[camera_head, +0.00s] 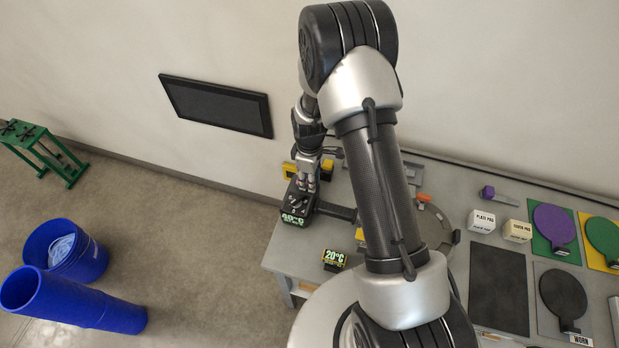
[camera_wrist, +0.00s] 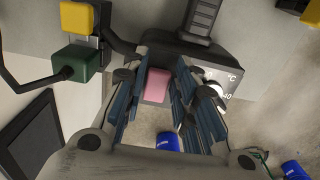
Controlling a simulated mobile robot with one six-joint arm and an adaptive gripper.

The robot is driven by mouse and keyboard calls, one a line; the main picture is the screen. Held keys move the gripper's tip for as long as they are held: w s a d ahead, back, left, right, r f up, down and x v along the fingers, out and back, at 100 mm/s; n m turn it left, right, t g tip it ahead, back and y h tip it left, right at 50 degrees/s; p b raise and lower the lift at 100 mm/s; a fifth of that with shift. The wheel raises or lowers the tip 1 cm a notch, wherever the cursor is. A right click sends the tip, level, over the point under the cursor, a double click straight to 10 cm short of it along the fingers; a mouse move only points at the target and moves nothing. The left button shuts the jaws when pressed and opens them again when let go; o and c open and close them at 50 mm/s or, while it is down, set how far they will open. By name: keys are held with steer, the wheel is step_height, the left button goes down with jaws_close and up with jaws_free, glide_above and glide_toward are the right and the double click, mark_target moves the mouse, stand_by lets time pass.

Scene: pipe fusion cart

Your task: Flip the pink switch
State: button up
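The pink switch (camera_wrist: 156,86) shows in the wrist view as a pink block on a dark control box (camera_wrist: 215,62) with a °C dial and a white knob. My gripper (camera_wrist: 166,80) is over the box with its blue-padded fingers apart. The pink switch shows in the gap, nearer the left finger. I cannot tell whether a finger touches it. In the head view my gripper (camera_head: 304,182) points down at the same box (camera_head: 294,214), which has a green lit display at the table's left end. The pink switch is hidden there.
A second display (camera_head: 334,258) reads 20°C on the grey table. Paddles and small labelled boxes (camera_head: 482,221) lie at right.

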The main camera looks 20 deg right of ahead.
jaws_close()
steer(key=shift+a, duration=0.15)
steer(key=shift+w+a+r+g+h+b, duration=0.15)
steer(key=shift+g+h+b, duration=0.3)
steer(key=shift+h, duration=0.25)
steer(key=shift+o, duration=2.4)
jaws_free()
steer(key=shift+r, duration=0.1)
step_height(320, 180, up, 12)
steer(key=a, duration=0.1)
steer(key=shift+w+a, duration=0.15)
steer(key=shift+w, duration=0.3)
